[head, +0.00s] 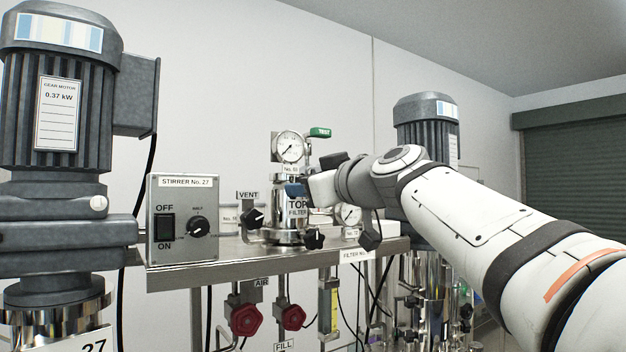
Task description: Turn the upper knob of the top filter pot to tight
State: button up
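The top filter pot (285,222) is a small steel vessel on the steel shelf, with a "TOP FILTER" label (298,206) on its front. My gripper (304,189) reaches in from the right at the upper part of the pot and covers part of its right side. A small blue piece (293,190) shows at the gripper's tip; I cannot tell whether it is a fingertip or a knob. The upper knob cannot be clearly made out there. A black knob (314,239) sits low on the pot's front right. Whether my fingers are open or shut cannot be seen.
A black knob (254,218) under the VENT sign stands left of the pot. A pressure gauge (290,147) and a green TEST handle (320,133) are above. The stirrer box (182,220) is left. Red valve wheels (245,320) hang below the shelf (215,259).

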jog(key=c, duration=1)
